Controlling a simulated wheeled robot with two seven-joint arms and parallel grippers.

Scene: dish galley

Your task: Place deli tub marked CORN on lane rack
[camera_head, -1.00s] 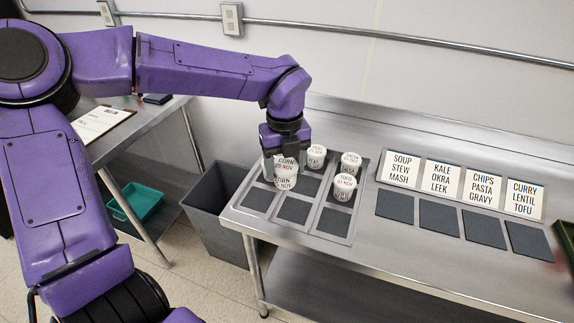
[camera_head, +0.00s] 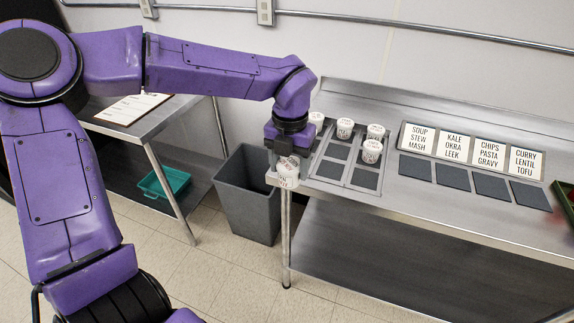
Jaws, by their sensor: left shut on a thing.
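My left gripper (camera_head: 287,152) is shut on a white deli tub (camera_head: 288,179) with dark lettering, too small to read for sure now; a second earlier it read CORN. The tub hangs at the left end of the steel table, apart from the rack. A grey rack with dark square pads in lanes (camera_head: 331,170) lies on the table, to the right of the gripper. White lidded tubs stand on it: one partly hidden behind my gripper (camera_head: 316,120), one in the back middle (camera_head: 345,128), and two in the right lane (camera_head: 376,132) (camera_head: 371,151). My right gripper is not in view.
Four menu signs (camera_head: 454,147) stand at the table's back, with dark pads (camera_head: 452,177) before them. A dark-edged tray (camera_head: 564,200) is at the right edge. A grey bin (camera_head: 246,205) stands below left. A side table (camera_head: 130,130) holds a clipboard (camera_head: 134,107).

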